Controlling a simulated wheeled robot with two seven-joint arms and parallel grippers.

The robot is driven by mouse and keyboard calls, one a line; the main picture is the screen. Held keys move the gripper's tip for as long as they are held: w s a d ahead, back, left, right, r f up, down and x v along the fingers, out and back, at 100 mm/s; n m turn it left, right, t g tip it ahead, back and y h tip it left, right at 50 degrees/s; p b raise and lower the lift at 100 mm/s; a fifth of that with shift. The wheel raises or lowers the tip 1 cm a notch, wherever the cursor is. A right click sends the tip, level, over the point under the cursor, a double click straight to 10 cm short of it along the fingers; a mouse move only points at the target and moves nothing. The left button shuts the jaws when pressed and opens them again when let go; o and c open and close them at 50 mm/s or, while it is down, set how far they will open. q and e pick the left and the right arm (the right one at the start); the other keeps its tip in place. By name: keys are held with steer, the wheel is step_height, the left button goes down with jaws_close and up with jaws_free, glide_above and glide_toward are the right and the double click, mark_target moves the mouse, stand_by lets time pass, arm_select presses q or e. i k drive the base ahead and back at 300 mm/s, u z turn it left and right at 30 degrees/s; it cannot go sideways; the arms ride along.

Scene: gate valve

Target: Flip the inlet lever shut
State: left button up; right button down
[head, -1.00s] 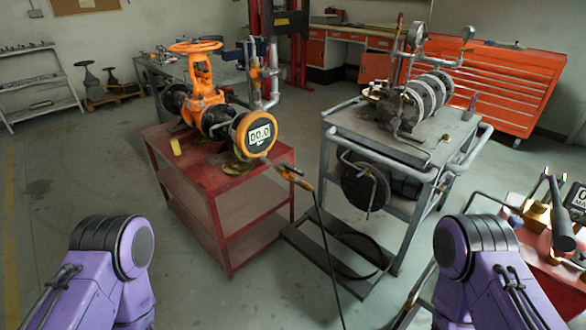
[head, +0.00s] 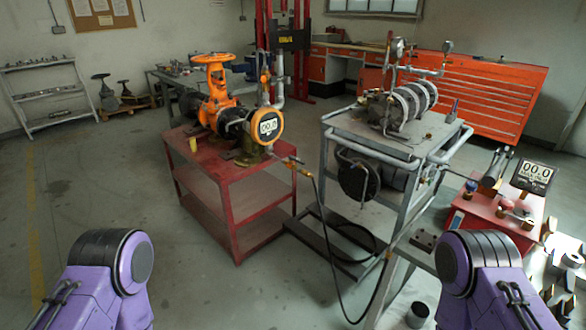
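An orange gate valve (head: 213,86) with an orange handwheel stands on a red cart (head: 262,196), left of centre in the head view. A round orange-rimmed gauge (head: 267,126) faces me at its right end. A black hose (head: 322,222) runs from a small fitting (head: 291,160) below the gauge down to the floor. A small orange part (head: 264,77) is on the upright pipe behind the gauge. I cannot tell which small part is the inlet lever, or its position. Only purple links of my arms show at the bottom; neither gripper is in view.
A grey cart (head: 372,128) with a ribbed cylinder machine stands right of the red cart, with a narrow gap between. A smaller red bench (head: 488,228) with a digital display (head: 533,176) is at the right. Open floor (head: 110,205) lies at the left.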

mark_target(291, 156)
steer(key=u, duration=0.5)
steer(key=i, duration=1.4)
steer(key=z, duration=0.1)
